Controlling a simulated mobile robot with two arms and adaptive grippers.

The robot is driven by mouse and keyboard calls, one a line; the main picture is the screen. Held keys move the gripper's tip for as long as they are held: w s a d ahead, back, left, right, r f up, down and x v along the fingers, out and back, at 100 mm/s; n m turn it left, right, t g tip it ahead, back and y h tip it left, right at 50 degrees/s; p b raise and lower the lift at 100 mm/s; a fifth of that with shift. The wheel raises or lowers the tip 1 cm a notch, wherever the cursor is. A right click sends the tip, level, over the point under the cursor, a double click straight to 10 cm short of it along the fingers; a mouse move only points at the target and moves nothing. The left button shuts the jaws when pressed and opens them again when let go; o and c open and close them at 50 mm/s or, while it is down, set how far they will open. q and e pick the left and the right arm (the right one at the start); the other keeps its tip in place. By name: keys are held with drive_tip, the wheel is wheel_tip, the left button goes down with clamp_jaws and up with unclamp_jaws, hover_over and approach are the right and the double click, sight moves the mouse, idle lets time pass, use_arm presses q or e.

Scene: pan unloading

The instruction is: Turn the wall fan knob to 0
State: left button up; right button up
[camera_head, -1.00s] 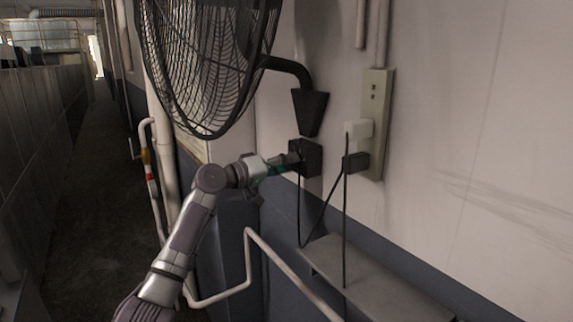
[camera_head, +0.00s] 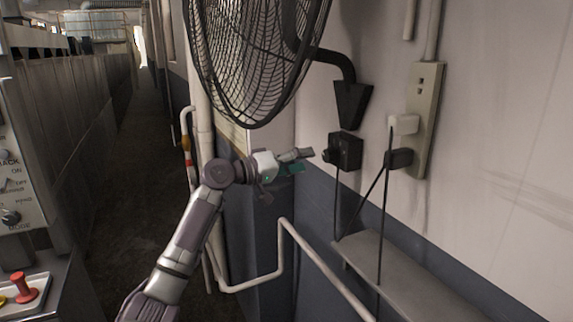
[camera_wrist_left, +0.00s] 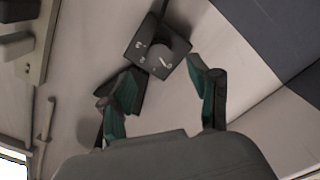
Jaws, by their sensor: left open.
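The fan control is a dark box (camera_head: 346,151) on the wall below the fan, with a round dark knob (camera_head: 329,155) on its front. Small white marks show beside the knob, too small to read. My left gripper (camera_head: 303,160) is open and empty, a short gap in front of the knob. In the wrist view its green-padded fingers (camera_wrist_left: 164,72) spread on either side below the box, the knob beyond the tips. My right gripper is out of view.
The caged fan (camera_head: 258,60) hangs above my left arm. A socket panel (camera_head: 424,110) with plugs and hanging cables is right of the box. A shelf (camera_head: 405,275) and a white rail (camera_head: 320,265) lie below.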

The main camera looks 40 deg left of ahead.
use_arm(q)
drive_tip(key=v, duration=0.4)
drive_tip(key=shift+s+a, duration=0.15)
drive_tip(key=shift+s, duration=0.25)
